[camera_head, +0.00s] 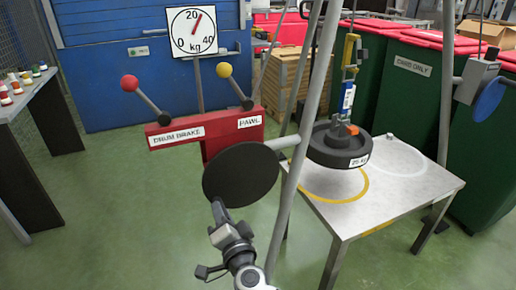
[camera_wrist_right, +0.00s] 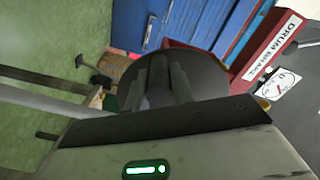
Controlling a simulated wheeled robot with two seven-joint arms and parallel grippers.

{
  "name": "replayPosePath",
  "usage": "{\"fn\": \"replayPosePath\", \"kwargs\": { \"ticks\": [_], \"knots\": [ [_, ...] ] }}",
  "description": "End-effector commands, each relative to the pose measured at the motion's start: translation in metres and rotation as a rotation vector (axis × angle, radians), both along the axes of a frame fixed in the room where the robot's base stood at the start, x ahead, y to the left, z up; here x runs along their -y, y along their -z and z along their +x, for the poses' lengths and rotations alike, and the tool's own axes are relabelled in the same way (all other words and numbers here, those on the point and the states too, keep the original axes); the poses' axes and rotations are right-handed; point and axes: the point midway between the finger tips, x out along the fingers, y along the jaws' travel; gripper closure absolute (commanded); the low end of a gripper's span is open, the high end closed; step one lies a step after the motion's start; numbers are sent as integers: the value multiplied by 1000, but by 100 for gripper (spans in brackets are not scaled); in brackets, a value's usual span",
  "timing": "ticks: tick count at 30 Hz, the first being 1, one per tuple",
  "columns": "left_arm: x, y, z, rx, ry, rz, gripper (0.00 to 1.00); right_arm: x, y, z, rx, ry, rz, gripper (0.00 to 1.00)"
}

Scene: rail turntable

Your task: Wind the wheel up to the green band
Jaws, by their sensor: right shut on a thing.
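A black hanging wheel (camera_head: 338,145), labelled 25 KG, hangs level from a hook and scale above the white table. A dark winch disc (camera_head: 241,173) stands in front of the red bracket; it also shows in the wrist view (camera_wrist_right: 198,68). My right gripper (camera_head: 218,210) is at the disc's lower edge, shut on its handle, which is mostly hidden by the fingers. In the wrist view its fingers (camera_wrist_right: 160,85) point at the disc. I cannot make out a green band. My left gripper is not in view.
The red bracket (camera_head: 185,132) carries a drum brake lever with a red knob (camera_head: 129,83) and a pawl lever with a yellow knob (camera_head: 224,70). Grey poles rise beside the disc. The white table (camera_head: 390,205) has a yellow ring on it. Green floor is open at left.

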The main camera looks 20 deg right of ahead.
Motion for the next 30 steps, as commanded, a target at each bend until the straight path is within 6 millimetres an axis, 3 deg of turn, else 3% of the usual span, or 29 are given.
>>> {"fn": "replayPosePath", "kwargs": {
  "ticks": [1, 3, 4, 6, 7, 17, 30],
  "knots": [
    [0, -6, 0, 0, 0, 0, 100, -9, -15, 1, 15, -14, 48, 100],
    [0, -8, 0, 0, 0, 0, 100, -11, -18, 1, 14, -15, 100, 100],
    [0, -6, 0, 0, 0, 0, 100, -10, -16, 1, 14, -15, 92, 68],
    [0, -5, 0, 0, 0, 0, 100, -9, -15, 1, 14, -14, 90, 49],
    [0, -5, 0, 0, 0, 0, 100, -9, -14, 1, 13, -12, 89, 45],
    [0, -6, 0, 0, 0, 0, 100, -6, -10, -3, 5, -5, 84, 45],
    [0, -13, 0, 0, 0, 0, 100, -5, -8, -38, 2, -3, 82, 45]
  ]
}}
